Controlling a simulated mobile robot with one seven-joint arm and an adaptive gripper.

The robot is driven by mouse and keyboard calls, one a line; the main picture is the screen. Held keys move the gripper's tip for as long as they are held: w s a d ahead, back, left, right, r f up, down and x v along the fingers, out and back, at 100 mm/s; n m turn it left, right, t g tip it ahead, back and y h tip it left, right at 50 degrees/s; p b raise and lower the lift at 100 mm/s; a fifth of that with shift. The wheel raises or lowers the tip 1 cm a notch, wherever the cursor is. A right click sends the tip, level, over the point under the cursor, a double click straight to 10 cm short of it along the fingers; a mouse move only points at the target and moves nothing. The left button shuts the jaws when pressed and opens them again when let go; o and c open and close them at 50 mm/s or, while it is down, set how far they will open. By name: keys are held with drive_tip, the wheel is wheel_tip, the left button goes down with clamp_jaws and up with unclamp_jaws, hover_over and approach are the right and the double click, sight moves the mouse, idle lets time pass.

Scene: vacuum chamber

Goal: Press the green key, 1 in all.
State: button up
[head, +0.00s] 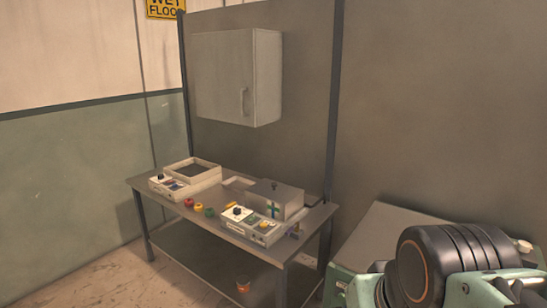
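A small green round piece, which looks like the green key (209,212), sits at the front edge of the grey metal table (160,202). It stands in a short row with a yellow one (198,207) and a red one (188,203) to its left. They are too small to tell whether any is pressed. My gripper is not in view; only part of my own arm shows at the lower right, well apart from the table.
A control box (236,226) with a black knob stands right of the row, and another box (165,186) stands to its left. A grey box (275,194) is behind. A wall cabinet (232,78) hangs above. An orange pot (243,284) is below the tabletop.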

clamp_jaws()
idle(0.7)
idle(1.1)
